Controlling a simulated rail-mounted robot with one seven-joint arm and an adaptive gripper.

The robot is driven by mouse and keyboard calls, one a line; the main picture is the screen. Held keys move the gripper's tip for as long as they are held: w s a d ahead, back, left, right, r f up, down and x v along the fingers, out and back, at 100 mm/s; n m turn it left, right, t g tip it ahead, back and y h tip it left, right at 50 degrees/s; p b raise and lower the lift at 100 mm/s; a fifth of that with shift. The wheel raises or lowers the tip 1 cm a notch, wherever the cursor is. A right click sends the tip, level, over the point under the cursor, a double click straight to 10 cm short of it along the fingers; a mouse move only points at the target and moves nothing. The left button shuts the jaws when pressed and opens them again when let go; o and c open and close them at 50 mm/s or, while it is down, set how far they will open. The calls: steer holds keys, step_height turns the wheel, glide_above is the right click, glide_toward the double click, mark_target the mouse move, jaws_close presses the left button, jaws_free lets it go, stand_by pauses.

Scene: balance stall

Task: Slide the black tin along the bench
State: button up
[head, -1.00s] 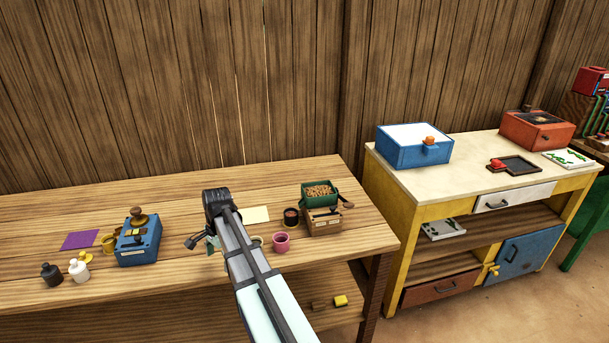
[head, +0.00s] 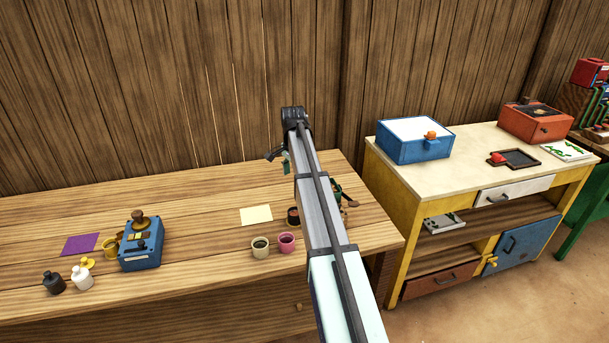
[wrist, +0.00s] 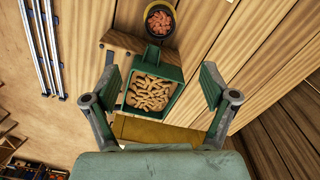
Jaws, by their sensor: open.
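A black tin (head: 292,216) with reddish contents stands towards the right end of the wooden bench (head: 200,215), just left of my arm in the head view. A round tin of orange-red pieces at the top of the wrist view (wrist: 175,36) appears to be the same one. My gripper (wrist: 159,78) is open and empty, its fingers apart on either side of a green box (wrist: 171,106) of tan pieces in that picture. The tin is beyond the fingertips, not between them. In the head view my gripper (head: 279,157) is small, and my arm hides much of the green box.
A cream cup (head: 260,247) and a pink cup (head: 287,242) stand in front of the tin. A pale card (head: 256,215) lies to its left. A blue device (head: 140,247) stands farther left. Bare bench lies between the device and the card.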

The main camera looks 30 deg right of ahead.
mark_target(295, 214)
steer(key=shift+a, duration=0.1)
step_height(295, 214, down, 18)
steer(key=p, duration=0.4)
steer(key=shift+r+p, duration=0.25)
steer(key=shift+p, duration=0.05)
stand_by(0.3)
steer(key=c, duration=1.3)
